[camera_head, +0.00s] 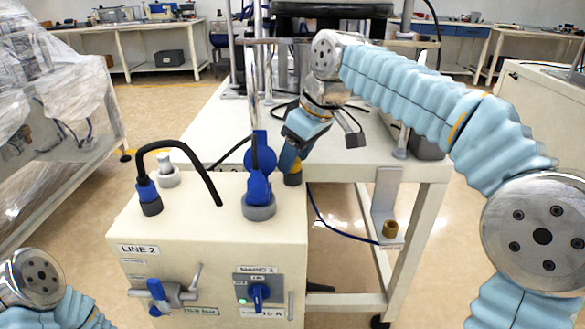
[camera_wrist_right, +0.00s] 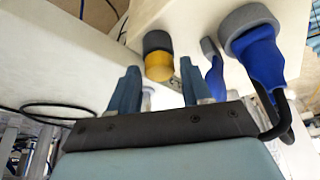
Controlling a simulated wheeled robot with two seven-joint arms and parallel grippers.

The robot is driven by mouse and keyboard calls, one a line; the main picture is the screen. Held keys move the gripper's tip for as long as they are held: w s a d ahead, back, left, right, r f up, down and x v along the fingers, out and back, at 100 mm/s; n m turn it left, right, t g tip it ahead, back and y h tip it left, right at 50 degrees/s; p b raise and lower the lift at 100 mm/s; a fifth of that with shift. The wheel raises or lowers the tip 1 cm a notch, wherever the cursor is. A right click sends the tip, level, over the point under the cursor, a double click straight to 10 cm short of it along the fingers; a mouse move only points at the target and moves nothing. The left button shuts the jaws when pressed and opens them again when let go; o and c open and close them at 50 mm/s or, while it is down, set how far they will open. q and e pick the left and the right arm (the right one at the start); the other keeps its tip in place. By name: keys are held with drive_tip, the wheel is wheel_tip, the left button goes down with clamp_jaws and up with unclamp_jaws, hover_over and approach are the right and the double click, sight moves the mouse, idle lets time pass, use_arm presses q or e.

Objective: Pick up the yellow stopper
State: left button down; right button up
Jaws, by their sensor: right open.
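The yellow stopper, with a dark grey collar, sits on the top of the cream box near its back right corner in the head view (camera_head: 293,179). My gripper partly covers it there. In the right wrist view the yellow stopper (camera_wrist_right: 158,66) shows whole, just beyond the fingertips and in line with the gap between them. My right gripper (camera_head: 290,160) is open, its blue fingers pointing down close to the stopper. In the right wrist view the two fingers (camera_wrist_right: 158,80) are apart with nothing between them. My left gripper is out of view; only part of my left arm shows at the lower left.
On the cream box (camera_head: 205,230), a blue plug (camera_head: 258,185) stands just left of my right gripper. A second blue plug (camera_head: 149,196) with a black cable and a small grey-white fitting (camera_head: 167,172) stand further left. A white table (camera_head: 400,172) lies behind.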

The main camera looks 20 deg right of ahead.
drive_tip(key=shift+f, duration=0.15)
clamp_jaws()
